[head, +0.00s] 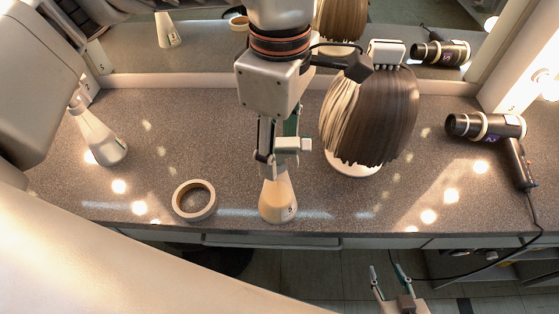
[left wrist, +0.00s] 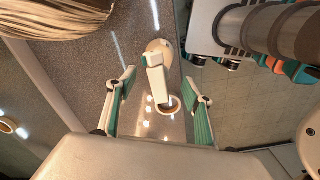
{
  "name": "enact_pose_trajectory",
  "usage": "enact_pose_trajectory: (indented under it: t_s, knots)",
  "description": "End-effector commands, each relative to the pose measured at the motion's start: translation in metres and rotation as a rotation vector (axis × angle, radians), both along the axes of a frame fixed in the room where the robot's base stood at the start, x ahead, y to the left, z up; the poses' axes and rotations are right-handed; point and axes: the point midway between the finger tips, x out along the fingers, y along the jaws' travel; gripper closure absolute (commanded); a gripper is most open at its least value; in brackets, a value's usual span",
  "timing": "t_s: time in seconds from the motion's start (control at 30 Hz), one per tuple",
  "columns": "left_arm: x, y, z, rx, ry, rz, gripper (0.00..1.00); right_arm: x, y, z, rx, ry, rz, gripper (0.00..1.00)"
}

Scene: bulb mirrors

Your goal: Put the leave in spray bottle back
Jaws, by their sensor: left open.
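A pale cone-shaped spray bottle (head: 278,200) stands upright near the counter's front edge. My left gripper (head: 281,145) is above it, pointing down, with its fingers hiding the bottle's top. In the left wrist view the bottle's white and teal spray head (left wrist: 156,82) shows between the spread fingers of that gripper (left wrist: 160,80), with no visible grip on it. A similar spray bottle (head: 100,138) stands farther left, partly behind my arm. I cannot read which one is the leave in spray. My right gripper (head: 387,271) is low in front of the counter, fingers apart and empty.
A brown wig (head: 375,115) on a white stand is close on the right. A hair dryer (head: 490,128) lies farther right. A mirror (head: 215,62) runs along the back.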

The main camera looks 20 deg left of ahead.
Motion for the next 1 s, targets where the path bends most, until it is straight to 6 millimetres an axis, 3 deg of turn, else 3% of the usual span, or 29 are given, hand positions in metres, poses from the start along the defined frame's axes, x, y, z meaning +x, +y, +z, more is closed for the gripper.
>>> enact_pose_trajectory:
  t_s: [0.1,0.23,0.8,0.9,1.0]
  knots:
    - [0.0,0.0,0.018,0.0,-0.003,0.0,0.49,0.0,0.0,0.0,0.001,0.0,0.0,0.6]
    - [0.0,0.0,0.029,0.0,-0.001,0.0,0.49,-0.001,0.001,0.0,0.002,0.002,0.001,0.6]
    - [0.0,0.0,0.032,0.0,0.001,-0.001,0.49,-0.002,0.001,-0.001,0.002,0.005,0.001,0.6]
    - [-0.001,0.0,0.04,0.0,-0.006,-0.001,0.49,0.0,0.001,0.006,0.001,0.0,0.001,0.6]
    - [-0.002,0.0,0.063,0.0,-0.021,-0.001,0.49,0.004,-0.001,0.025,-0.003,-0.008,0.0,0.6]
